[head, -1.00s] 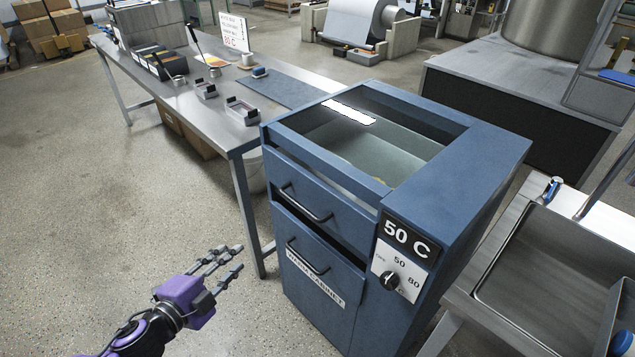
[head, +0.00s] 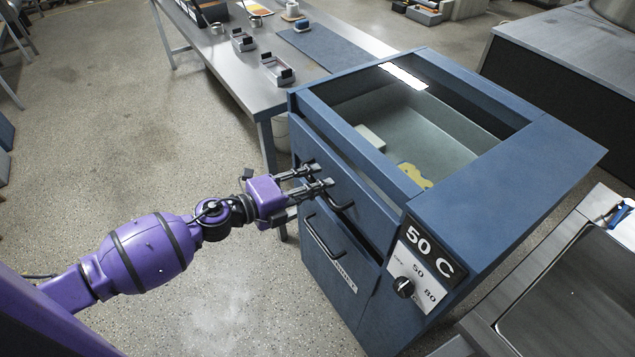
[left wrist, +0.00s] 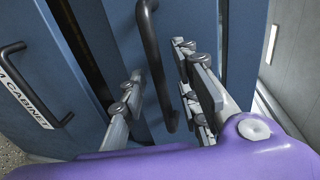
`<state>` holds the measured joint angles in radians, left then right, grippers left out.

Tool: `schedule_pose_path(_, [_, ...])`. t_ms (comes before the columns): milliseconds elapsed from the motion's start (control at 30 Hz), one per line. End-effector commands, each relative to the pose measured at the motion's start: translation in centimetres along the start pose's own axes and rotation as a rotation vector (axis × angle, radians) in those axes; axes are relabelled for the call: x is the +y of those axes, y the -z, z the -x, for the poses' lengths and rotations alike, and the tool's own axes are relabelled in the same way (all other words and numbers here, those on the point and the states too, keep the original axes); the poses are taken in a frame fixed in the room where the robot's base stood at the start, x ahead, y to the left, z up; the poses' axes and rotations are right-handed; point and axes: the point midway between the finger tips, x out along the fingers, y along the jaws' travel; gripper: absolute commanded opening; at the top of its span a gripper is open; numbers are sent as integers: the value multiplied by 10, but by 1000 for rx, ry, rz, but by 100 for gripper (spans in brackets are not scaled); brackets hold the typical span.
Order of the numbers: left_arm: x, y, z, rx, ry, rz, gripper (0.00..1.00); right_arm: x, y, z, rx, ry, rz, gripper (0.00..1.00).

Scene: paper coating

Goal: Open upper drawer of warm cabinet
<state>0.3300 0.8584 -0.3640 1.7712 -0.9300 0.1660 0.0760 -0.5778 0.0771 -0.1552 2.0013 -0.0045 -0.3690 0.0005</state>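The blue warm cabinet (head: 500,190) stands right of centre in the head view, with a glass-covered top and a "50 C" sign. Its upper drawer (head: 365,200) appears shut, with a black bar handle (head: 342,203). My left gripper (head: 318,180) is at the upper drawer's front, its fingers at the handle. In the left wrist view the upper handle (left wrist: 152,60) passes between the spread fingers of the left gripper (left wrist: 160,100); I see no clear grip on it. The lower handle (head: 325,235) is below it. My right gripper is not in view.
A steel table (head: 235,75) with small trays and a blue mat (head: 335,48) stands behind and left of the cabinet. A steel sink bench (head: 560,290) is at the right. A black dial (head: 403,287) sits on the cabinet front. Floor at left is clear.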

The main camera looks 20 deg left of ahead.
Motion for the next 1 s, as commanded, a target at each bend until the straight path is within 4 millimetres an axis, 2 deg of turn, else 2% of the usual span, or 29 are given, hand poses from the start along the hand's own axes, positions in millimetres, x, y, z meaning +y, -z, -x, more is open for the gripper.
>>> schedule_pose_path(133, [0,0,-9,-1,0,-2,30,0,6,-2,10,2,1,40])
schedule_pose_path(367, [1,0,-10,-1,-1,0,30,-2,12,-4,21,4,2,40])
schedule_pose_path(400, [1,0,-10,-1,-1,0,28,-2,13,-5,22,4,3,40])
schedule_pose_path(600, [1,0,-10,-1,-1,0,2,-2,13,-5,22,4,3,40])
schedule_pose_path(633, [1,0,-10,-1,-1,0,0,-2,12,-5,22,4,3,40])
schedule_pose_path(1000, [1,0,-9,-1,-1,0,0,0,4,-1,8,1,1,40])
